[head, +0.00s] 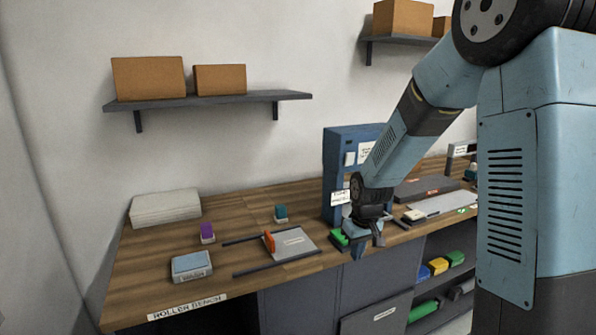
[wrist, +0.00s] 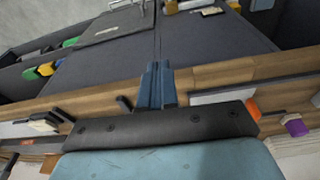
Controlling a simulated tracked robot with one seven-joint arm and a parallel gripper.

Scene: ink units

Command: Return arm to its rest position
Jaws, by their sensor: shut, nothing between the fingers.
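My gripper (head: 361,249) hangs from my blue arm at the front edge of the wooden bench (head: 130,265) in the head view. It points down, in front of the blue cabinet unit. Its blue fingers (wrist: 158,90) show together and empty in the wrist view, with the bench edge and dark cabinet fronts beyond them. My arm bends down from the upper right and hides part of the bench behind it.
A grey plate with an orange part (head: 269,241) lies left of my gripper between dark rails. A blue cabinet unit (head: 337,160) stands behind. A purple item (head: 207,231), a teal item (head: 281,212) and a grey-blue pad (head: 191,266) sit further left. Shelves with boxes (head: 148,78) hang above.

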